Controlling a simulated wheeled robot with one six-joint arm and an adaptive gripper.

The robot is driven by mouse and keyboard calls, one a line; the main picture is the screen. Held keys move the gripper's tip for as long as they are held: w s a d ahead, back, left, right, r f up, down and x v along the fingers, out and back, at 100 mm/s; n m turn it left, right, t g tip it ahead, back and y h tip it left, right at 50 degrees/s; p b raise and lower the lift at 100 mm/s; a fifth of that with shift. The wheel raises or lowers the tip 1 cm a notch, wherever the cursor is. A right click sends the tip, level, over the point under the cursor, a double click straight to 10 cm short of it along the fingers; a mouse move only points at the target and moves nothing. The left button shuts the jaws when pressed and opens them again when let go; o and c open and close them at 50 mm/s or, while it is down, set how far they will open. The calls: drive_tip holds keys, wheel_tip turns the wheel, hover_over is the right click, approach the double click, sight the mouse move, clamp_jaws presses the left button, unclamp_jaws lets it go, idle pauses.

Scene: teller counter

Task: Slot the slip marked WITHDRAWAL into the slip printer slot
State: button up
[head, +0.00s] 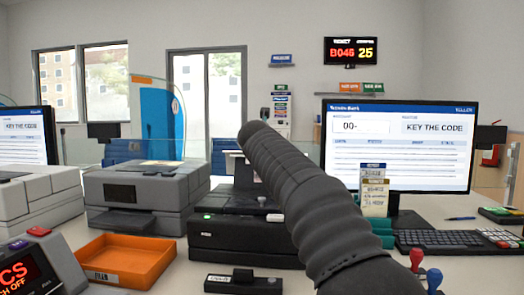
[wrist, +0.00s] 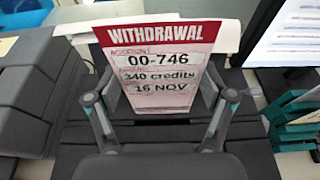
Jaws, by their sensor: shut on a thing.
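The slip marked WITHDRAWAL (wrist: 160,72) stands in my gripper (wrist: 162,98) in the wrist view. It has a red header and reads 00-746, 340 credits, 16 NOV. My gripper is shut on the slip, with a finger at each side. Behind and below it are dark machine surfaces; I cannot tell whether the slip touches them. In the head view, a black machine (head: 240,238) with a green light stands mid-counter, apparently the slip printer. My dark arm reaches over its right side and hides part of it. The slot and my gripper's fingers cannot be made out there.
A teal holder (head: 382,226) with upright slips stands right of my arm, before a monitor (head: 398,147). A grey printer (head: 145,195) and an orange tray (head: 125,262) are at left. A small black device (head: 243,283) lies in front. Stamps (head: 433,280) stand front right.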

drive_tip(key=shift+a+f+b, duration=0.15)
drive_tip(key=shift+f+b, duration=1.45)
drive_tip(key=shift+f, duration=1.2)
drive_tip(key=o, duration=0.8)
drive_tip(key=shift+r+p, duration=1.6)
drive_tip(key=shift+r, duration=1.85)
